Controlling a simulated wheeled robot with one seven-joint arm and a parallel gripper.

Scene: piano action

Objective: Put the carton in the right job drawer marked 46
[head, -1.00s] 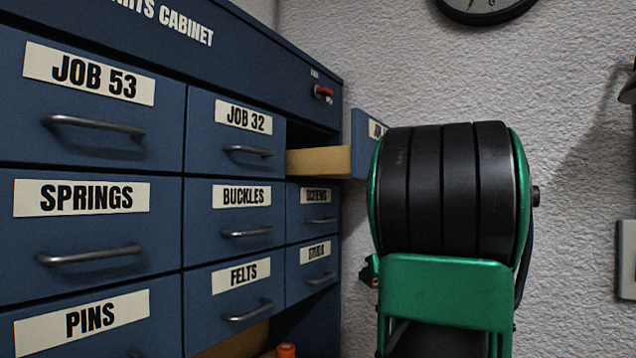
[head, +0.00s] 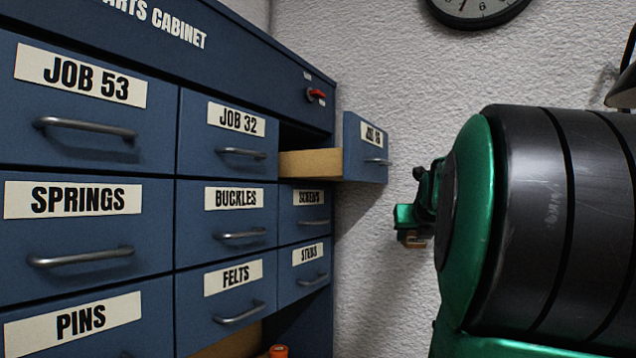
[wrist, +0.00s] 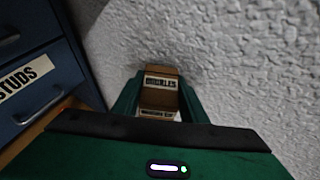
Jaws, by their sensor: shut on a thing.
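The carton (wrist: 160,92) is small and brown with pale printed labels, too small to read. In the wrist view it sits between the two green fingers of my gripper (wrist: 158,102), which is shut on it. In the head view my gripper (head: 412,222) is in front of the wall, right of and lower than the open drawer. A brown bit of the carton (head: 414,241) shows at its tip; the rest is hidden. The open job drawer (head: 358,150) is pulled out at the cabinet's top right; its label is blurred and seen at a slant. The drawer's inside is not visible.
The blue parts cabinet (head: 255,60) fills the left side, with shut drawers such as JOB 32 (head: 228,140) and FELTS (head: 230,290). A red latch (head: 315,95) is above the open drawer. An orange object (head: 279,351) is at the bottom edge. Bare wall lies right of the cabinet.

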